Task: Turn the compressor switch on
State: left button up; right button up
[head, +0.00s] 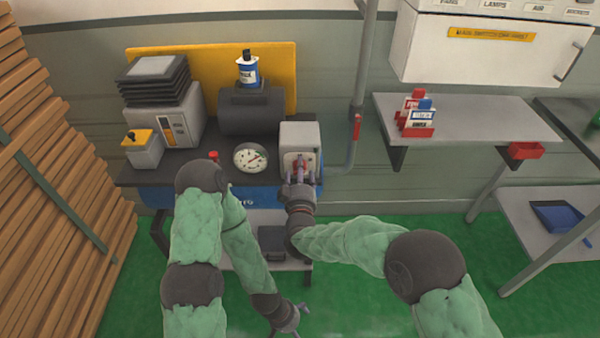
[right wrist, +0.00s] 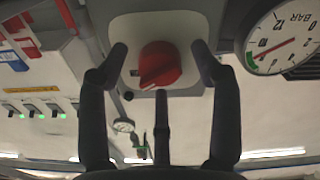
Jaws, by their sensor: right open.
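The compressor switch is a red rotary knob (right wrist: 160,64) on a pale plate. In the head view the red knob (head: 300,165) sits on the front of a grey box (head: 300,136) at the right of the compressor bench. My right gripper (head: 299,178) is in front of it. In the right wrist view the right gripper (right wrist: 159,62) is open, with its dark fingers on either side of the knob and another finger below it. I cannot tell whether any finger touches the knob. My left gripper (head: 302,310) hangs low in front of the bench; its fingers are too small to read.
A pressure gauge (head: 250,158) is left of the switch box; it also shows in the right wrist view (right wrist: 284,40). A black tank (head: 251,112) with a blue bottle (head: 247,72) stands behind. A pipe with a red handle (head: 357,127) and a shelf (head: 480,118) are to the right.

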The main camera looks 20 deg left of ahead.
jog(key=v, duration=1.2)
dwell(0.3)
jog(key=d+f+m+g+h+p, duration=0.15)
jog(key=d+f+g, duration=0.25)
jog(key=d+f, duration=0.45)
jog(key=d+f+m+g+p, duration=0.1)
jog(key=d+f+m+g, duration=0.3)
jog(key=f, duration=0.7)
jog(key=s+d+f+m+g+p, duration=0.1)
jog(key=s+d+f+m+g, duration=0.2)
jog(key=s, duration=0.6)
jog(key=s+d+f+m+g, duration=0.3)
jog(key=s+d+f+g, duration=0.3)
jog(key=s+d+f, duration=0.2)
jog(key=s, duration=0.2)
jog(key=shift+s+f+p, duration=0.2)
jog(key=shift+s+p, duration=0.15)
jog(key=shift+d+y, duration=0.1)
jog(key=shift+y, duration=0.15)
